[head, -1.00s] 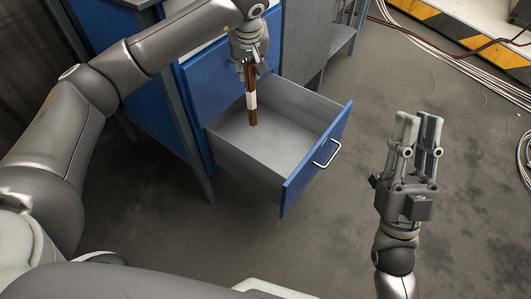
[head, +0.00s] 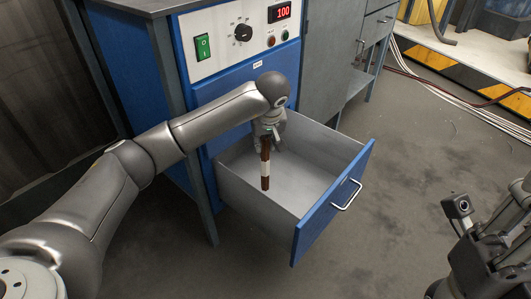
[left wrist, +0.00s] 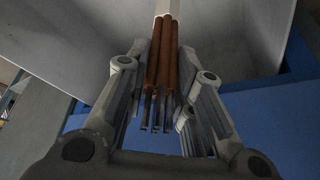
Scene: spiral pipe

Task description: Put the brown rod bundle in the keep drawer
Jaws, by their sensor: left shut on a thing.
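The brown rod bundle (head: 265,170), wrapped with a white band, hangs upright from my left gripper (head: 267,138). In the left wrist view, the fingers (left wrist: 158,105) are shut on the several brown rods (left wrist: 163,55). The open blue-fronted drawer (head: 232,188) is grey inside and looks empty. The bundle appears over or inside the drawer, near its left side; whether it touches the floor I cannot tell. My right gripper (head: 490,240) is at the lower right edge, away from the drawer, partly cut off, with its fingertips not clear.
The blue cabinet has a control panel (head: 240,32) with a green switch, a knob and a red display. The drawer handle (head: 347,195) faces the right. Cables (head: 450,88) lie on the floor at the upper right. The floor right of the drawer is clear.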

